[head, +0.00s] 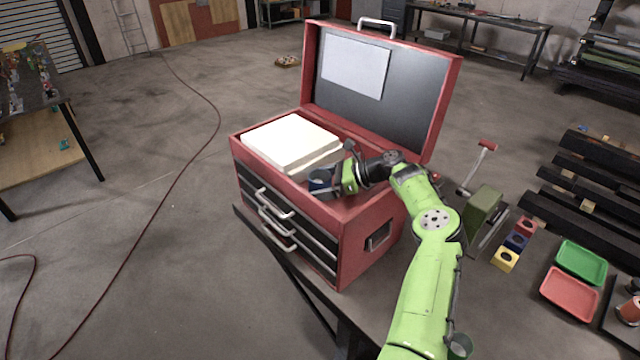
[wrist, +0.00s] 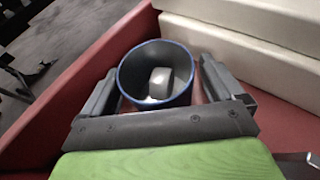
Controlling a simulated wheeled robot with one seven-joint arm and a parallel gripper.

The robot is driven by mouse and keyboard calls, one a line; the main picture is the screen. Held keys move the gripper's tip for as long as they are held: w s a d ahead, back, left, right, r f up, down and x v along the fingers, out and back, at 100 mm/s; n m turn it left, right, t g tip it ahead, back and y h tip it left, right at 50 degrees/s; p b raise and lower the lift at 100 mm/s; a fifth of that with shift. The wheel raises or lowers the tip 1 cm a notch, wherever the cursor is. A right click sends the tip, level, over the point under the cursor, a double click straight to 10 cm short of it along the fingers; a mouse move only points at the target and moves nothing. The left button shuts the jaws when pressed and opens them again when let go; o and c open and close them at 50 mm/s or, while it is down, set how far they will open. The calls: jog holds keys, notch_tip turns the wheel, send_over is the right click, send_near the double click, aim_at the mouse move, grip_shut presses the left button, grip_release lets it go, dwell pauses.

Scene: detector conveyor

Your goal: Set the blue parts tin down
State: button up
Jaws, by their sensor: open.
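The blue parts tin (head: 320,183) is inside the open top of the red toolbox (head: 362,219), near its front wall and beside a white block. In the wrist view the tin (wrist: 133,76) is round and upright with a blue rim, and a grey piece (wrist: 161,82) lies inside it. My gripper (head: 335,181) reaches into the toolbox at the tin. In the wrist view its two fingers (wrist: 157,84) stand open on either side of the tin. A gap shows at the right finger; the left finger is close to the tin wall. The tin's base is hidden.
A white block (head: 290,142) fills the left of the toolbox top. The raised lid (head: 378,85) stands behind my arm. On the bench to the right are a green tray (head: 581,263), a red tray (head: 570,294), coloured blocks (head: 505,259) and an olive box (head: 484,212).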

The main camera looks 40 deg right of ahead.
jog(key=shift+r, duration=0.2)
jog(key=b+v, duration=0.1)
jog(key=v, duration=1.1)
